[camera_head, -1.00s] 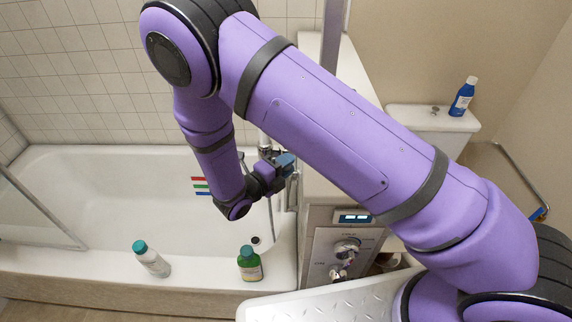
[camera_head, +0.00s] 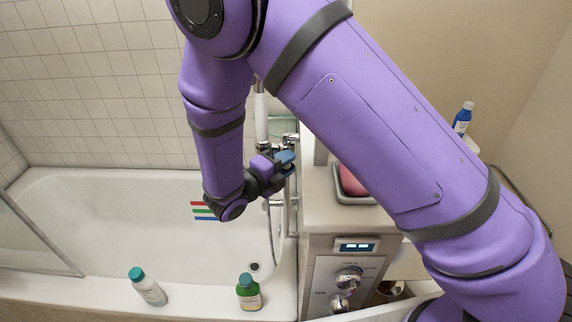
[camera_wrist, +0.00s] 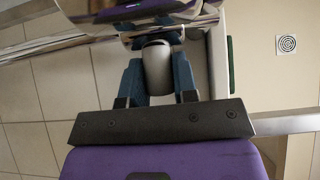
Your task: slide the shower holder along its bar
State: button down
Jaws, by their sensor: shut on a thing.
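My gripper (camera_head: 285,161) is at the tap end of the bathtub, beside the chrome fittings. In the wrist view its two blue fingers (camera_wrist: 157,80) are closed on a pale grey rounded piece, the shower holder (camera_wrist: 157,66). In the head view the holder is hidden by my gripper. A white hand shower (camera_head: 261,117) stands upright just behind and left of my gripper. A chrome hose (camera_head: 270,232) hangs below into the tub. Shiny chrome parts (camera_wrist: 120,15) fill the top of the wrist view. The bar is mostly hidden behind my arm in the head view.
The white bathtub (camera_head: 110,205) lies left and below. A white bottle (camera_head: 150,291) and a green bottle (camera_head: 249,296) stand on its front rim. A cabinet with a control panel (camera_head: 340,275) and a tray with a pink thing (camera_head: 352,182) are close right.

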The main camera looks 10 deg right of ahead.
jog(key=c, duration=0.9)
grip_release()
jog(key=shift+r, duration=0.4)
jog(key=shift+f, duration=0.1)
jog(key=v, duration=1.1)
